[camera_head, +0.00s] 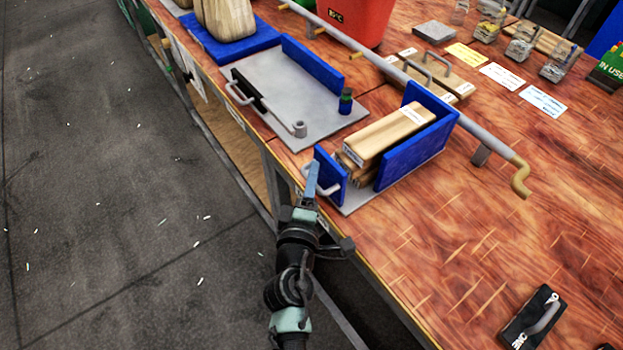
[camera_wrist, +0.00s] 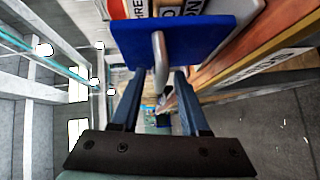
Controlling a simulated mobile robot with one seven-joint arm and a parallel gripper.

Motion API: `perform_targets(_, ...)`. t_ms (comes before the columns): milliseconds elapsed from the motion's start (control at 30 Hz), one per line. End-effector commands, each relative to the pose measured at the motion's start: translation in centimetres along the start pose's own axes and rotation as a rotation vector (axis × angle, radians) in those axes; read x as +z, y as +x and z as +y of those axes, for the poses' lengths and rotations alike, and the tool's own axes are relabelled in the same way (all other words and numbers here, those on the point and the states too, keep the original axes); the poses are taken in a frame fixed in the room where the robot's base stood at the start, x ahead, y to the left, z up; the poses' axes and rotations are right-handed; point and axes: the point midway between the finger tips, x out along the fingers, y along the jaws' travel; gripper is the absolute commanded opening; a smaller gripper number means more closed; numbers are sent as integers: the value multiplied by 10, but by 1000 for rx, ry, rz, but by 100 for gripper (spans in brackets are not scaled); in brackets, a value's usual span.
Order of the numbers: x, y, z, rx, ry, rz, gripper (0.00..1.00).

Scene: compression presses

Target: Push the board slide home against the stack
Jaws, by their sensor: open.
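The board slide is an upright blue plate (camera_head: 328,178) with a grey handle, at the front end of a grey base with fixed blue walls (camera_head: 417,155). The stack of wooden boards (camera_head: 390,132) lies just behind the slide, and the head view does not clearly show whether they touch. My gripper (camera_head: 312,178) is at the slide's handle side. In the wrist view the blue slide (camera_wrist: 185,40) fills the upper part, and its grey handle (camera_wrist: 159,62) stands between the fingers of my open gripper (camera_wrist: 158,78). I cannot tell whether the fingers touch it.
A second press with a grey base (camera_head: 285,90), blue wall and black handled slide (camera_head: 250,92) stands behind. A long grey bar (camera_head: 400,75) with a tan hooked end runs along the bench. A black handled block (camera_head: 533,318) lies at front right. The bench's right middle is clear.

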Motion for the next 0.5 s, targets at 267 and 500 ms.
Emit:
perform_targets(267,0,0,0,-1,0,0,36)
perform_targets(500,0,0,0,0,0,0,0)
